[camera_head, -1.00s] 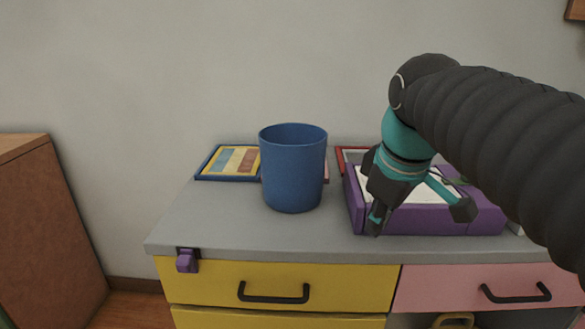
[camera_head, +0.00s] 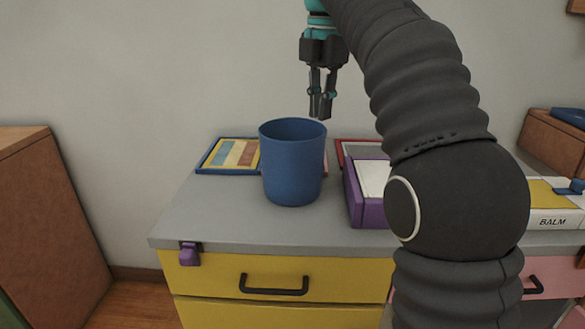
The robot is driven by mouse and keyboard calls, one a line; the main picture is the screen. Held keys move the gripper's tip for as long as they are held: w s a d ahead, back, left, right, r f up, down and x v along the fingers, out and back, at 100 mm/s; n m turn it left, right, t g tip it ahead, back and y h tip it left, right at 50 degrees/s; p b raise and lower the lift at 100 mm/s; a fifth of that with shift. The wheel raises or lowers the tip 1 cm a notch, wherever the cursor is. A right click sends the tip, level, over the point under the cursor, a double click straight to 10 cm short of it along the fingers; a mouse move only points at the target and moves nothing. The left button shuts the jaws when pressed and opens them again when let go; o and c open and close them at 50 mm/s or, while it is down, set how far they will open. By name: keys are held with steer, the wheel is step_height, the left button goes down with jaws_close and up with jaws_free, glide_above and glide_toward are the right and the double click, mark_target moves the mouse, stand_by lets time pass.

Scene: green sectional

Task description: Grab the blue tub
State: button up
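The blue tub (camera_head: 292,172) stands upright on the grey top of the cabinet (camera_head: 225,215), left of the purple tray. Its open rim faces up. My gripper (camera_head: 320,117) is above the tub, near the right part of its rim in the picture, pointing down. Its fingers look close together with a narrow gap at most. Nothing shows between them, and the tub is not held. I cannot tell how far the fingertips are from the rim in depth.
A framed striped picture (camera_head: 232,155) lies behind the tub to the left. A purple tray (camera_head: 356,197) is to its right, partly hidden by my arm. A box marked BALM (camera_head: 553,221) is farther right. A purple clip (camera_head: 189,253) sits on the cabinet's front edge.

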mark_target(316, 185)
step_height(316, 185, down, 13)
steer(key=b, duration=0.4)
steer(key=shift+w+a+r+b, duration=0.1)
steer(key=shift+a+b, duration=0.05)
steer(key=shift+b, duration=0.15)
jaws_close()
steer(key=shift+r, duration=0.1)
